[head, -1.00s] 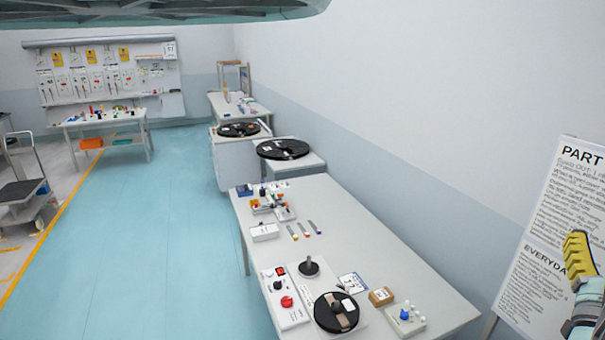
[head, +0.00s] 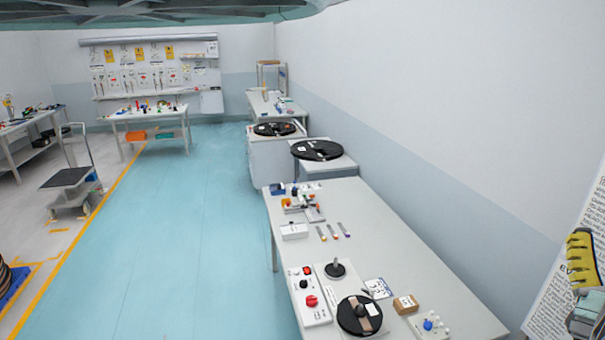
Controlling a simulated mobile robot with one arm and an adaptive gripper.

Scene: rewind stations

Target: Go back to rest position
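My gripper (head: 580,285) shows at the right edge of the head view, with a yellow ribbed finger pad and a grey body below it. It is raised in front of a white sign board and right of the long table (head: 385,240). Only part of it is in the picture, so its opening and anything between its fingers cannot be made out.
Black reels lie on stands (head: 317,151) behind the table. A sign board (head: 560,300) stands at the right. A cart (head: 71,180) and a side table (head: 35,130) are at the left. The blue floor (head: 180,240) left of the long table is clear.

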